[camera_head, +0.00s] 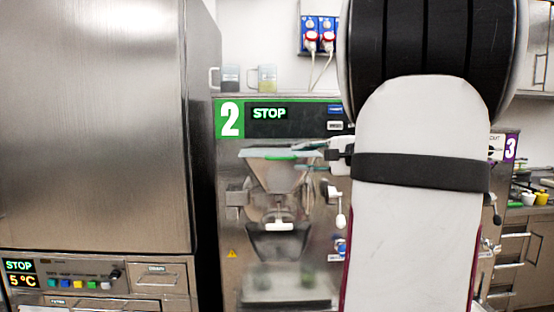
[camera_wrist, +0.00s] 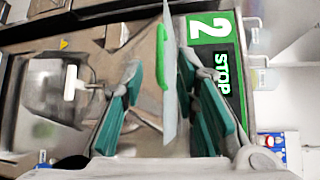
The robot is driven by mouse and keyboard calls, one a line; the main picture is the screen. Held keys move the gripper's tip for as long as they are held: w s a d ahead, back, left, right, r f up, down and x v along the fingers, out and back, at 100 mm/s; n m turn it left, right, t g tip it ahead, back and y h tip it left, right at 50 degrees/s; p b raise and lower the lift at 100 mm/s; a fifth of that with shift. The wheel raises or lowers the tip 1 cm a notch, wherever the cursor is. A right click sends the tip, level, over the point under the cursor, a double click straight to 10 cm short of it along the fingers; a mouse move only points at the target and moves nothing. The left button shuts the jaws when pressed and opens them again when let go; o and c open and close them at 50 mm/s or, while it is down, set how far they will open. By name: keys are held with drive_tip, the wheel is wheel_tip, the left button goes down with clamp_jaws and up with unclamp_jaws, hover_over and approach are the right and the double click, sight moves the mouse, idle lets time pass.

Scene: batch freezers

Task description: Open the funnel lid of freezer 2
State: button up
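In the head view my gripper (camera_head: 303,155) is at the lid's right side, partly hidden by my arm.
A large steel cabinet (camera_head: 95,120) stands close on the left, with a control panel below. Two clear jugs (camera_head: 267,78) stand on top of freezer 2. A white spout handle (camera_head: 280,226) sits below the funnel. Freezer 3 (camera_head: 510,147) is partly hidden at the right.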

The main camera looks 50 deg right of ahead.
sight(284, 158)
drive_tip(key=w, duration=0.5)
drive_tip(key=w+f, duration=0.1)
drive_tip(key=w, duration=0.1)
drive_tip(key=shift+w+d+f, duration=0.1)
drive_tip(key=shift+w+d, duration=0.1)
drive_tip(key=shift+w, duration=0.05)
clamp_jaws()
